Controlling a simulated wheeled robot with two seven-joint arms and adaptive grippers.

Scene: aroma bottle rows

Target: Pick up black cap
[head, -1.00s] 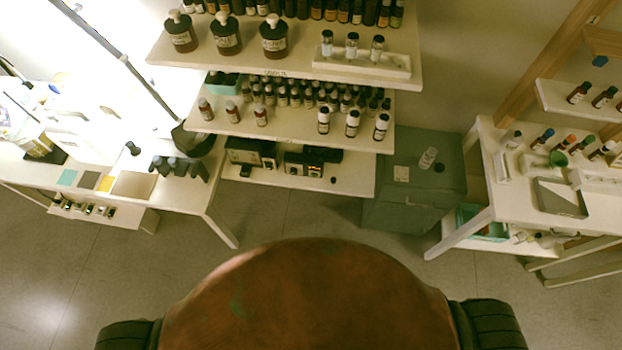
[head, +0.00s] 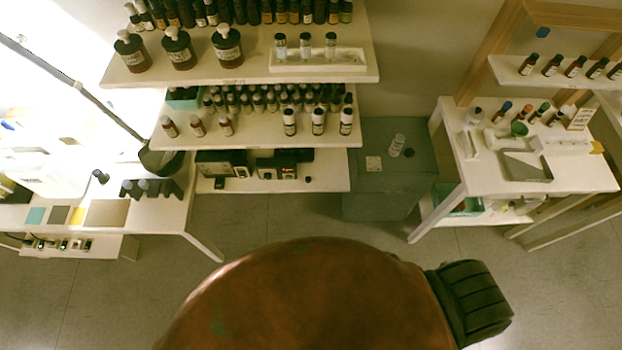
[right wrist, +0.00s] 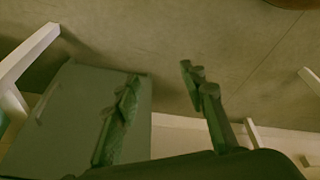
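A small black cap (head: 409,153) lies on top of the grey-green cabinet (head: 355,195) in the head view. A clear bottle with a pale label (head: 397,145) is just left of it, apart from it. My right gripper (right wrist: 160,78) shows in the right wrist view with its two fingers spread and nothing between them. It is apart from the cap, which I cannot make out in that view. A grey-green surface, apparently the cabinet (right wrist: 75,110), shows behind the left finger there. My left gripper is not in view.
Shelves (head: 300,72) with many bottles stand left of the cabinet. A white table (head: 585,180) with bottles and a tray stands to its right. A desk (head: 150,225) is at the far left. The grey floor (head: 270,215) before the cabinet is clear.

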